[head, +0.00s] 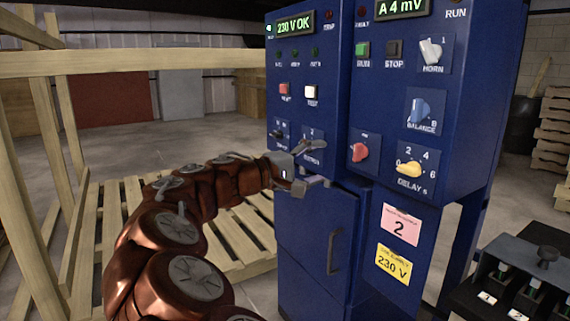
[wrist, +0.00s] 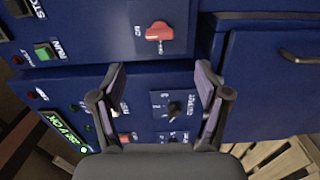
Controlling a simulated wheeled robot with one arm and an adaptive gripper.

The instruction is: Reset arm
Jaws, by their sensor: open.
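My gripper (head: 318,165) is open and empty in the head view, at the end of my red-brown arm. It is in front of the lower part of the left blue cabinet (head: 318,232), close to a small rotary switch that it partly hides. In the wrist view my gripper (wrist: 167,80) has its two fingers spread apart, with the black rotary switch (wrist: 174,107) on its plate between them. I cannot tell whether a finger touches the panel.
The right panel carries a red knob (head: 360,152), a yellow DELAY knob (head: 409,170), a blue BALANCE knob (head: 420,110) and a white HORN knob (head: 431,51). Wooden framing (head: 130,60) stands left. A black bench unit (head: 500,290) is at lower right. The cabinet handle (head: 335,250) sticks out below.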

